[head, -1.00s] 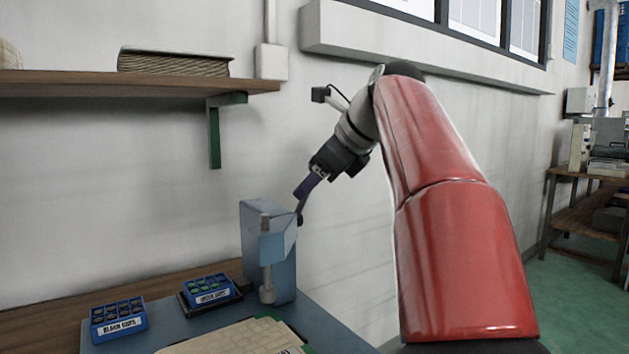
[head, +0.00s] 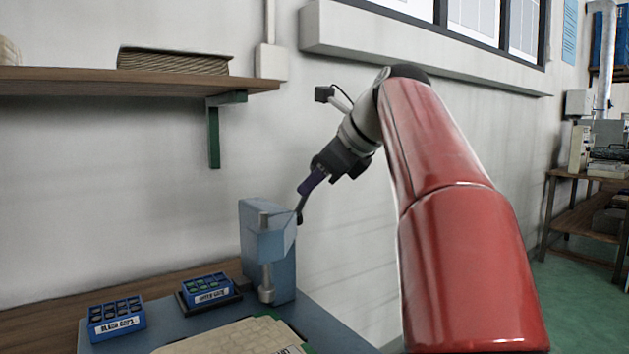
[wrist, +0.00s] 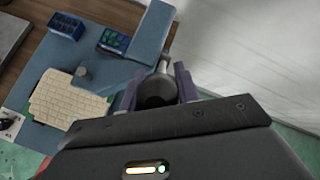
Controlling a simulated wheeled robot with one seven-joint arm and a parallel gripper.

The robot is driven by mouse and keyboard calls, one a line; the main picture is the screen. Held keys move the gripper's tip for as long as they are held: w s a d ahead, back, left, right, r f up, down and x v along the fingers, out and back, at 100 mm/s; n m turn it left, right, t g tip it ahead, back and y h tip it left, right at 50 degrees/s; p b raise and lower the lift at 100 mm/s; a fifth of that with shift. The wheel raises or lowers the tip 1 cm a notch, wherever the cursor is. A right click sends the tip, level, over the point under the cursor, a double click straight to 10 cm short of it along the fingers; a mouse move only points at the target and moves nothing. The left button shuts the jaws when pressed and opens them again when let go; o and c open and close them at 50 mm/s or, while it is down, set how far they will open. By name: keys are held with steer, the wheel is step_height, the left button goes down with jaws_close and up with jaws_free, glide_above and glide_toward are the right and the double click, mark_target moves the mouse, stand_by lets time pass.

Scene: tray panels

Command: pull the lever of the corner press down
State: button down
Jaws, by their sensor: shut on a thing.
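The corner press (head: 268,245) is a blue-grey block on the bench against the wall, with an upright metal ram at its front. Its lever shows in the wrist view as a short grey rod (wrist: 162,67) ending in a round black knob (wrist: 156,92). My gripper (wrist: 157,84) has its purple fingers on either side of the knob and is shut on it. In the head view my gripper (head: 303,200) reaches down from the upper right to the press's right side. There the knob is small and partly hidden by the fingers.
A blue tray of black caps (head: 116,318) and a second blue tray with green pieces (head: 208,288) stand left of the press. A beige tray panel (head: 240,337) lies in front. A wooden shelf (head: 140,84) juts from the wall above left. The wall is close behind.

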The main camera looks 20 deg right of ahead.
steer(key=s+f+t+y+b, duration=0.1)
steer(key=s+f+t+b, duration=0.3)
steer(key=f+b, duration=0.6)
steer(key=shift+s+d+f+n+t+y+b, duration=0.15)
steer(key=shift+d+f+n+t+y+b, duration=0.2)
steer(key=shift+t+b, duration=0.7)
steer(key=c, duration=2)
jaws_free()
steer(key=shift+a+r+g, duration=0.1)
steer(key=shift+a+g, duration=0.05)
steer(key=shift+g, duration=0.1)
steer(key=o, duration=1)
steer(key=shift+d, duration=0.2)
steer(key=shift+p+v, duration=0.35)
steer(key=shift+v, duration=3.6)
steer(key=shift+a, duration=0.1)
